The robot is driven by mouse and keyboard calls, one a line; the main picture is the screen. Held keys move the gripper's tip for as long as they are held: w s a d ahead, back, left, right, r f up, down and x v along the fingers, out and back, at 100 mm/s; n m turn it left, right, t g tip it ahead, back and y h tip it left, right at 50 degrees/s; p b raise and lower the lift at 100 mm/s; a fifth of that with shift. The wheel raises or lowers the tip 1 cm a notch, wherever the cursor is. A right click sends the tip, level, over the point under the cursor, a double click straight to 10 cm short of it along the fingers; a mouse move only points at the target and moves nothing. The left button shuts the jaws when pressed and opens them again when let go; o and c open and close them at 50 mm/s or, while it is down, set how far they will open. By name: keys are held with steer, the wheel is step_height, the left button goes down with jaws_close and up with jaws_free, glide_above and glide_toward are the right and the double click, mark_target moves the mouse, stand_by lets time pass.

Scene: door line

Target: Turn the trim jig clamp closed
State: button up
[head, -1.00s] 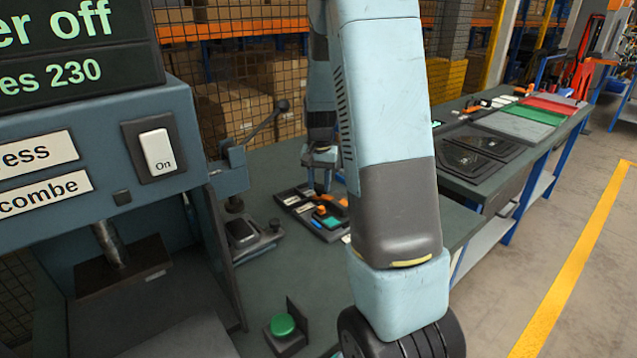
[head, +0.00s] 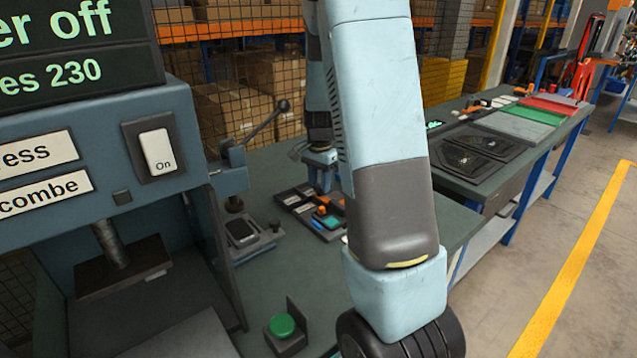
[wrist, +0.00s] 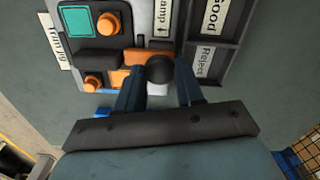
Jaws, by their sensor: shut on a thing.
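The trim jig (wrist: 98,58) lies on the bench, with its "Trim jig" label at the left in the wrist view. It carries a teal part (wrist: 82,20) and two orange knobs. An orange clamp bar (wrist: 133,57) ends near a round black knob (wrist: 160,68), below the "Clamp" label. My gripper (wrist: 158,78) has its dark blue fingers on either side of this knob and is shut on it. In the head view my gripper (head: 321,182) is at the jig (head: 326,224), partly hidden by my arm.
A tray (wrist: 212,62) labelled Good and Reject is beside the jig. In the head view a press (head: 80,205) stands at the left, with a lever device (head: 240,225) and a green button (head: 282,326) nearby. Open bench surface lies in front of the jig.

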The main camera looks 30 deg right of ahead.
mark_target(319, 186)
steer(key=o, duration=1)
steer(key=shift+o, duration=0.2)
steer(key=shift+r, duration=0.1)
steer(key=shift+r, duration=3.6)
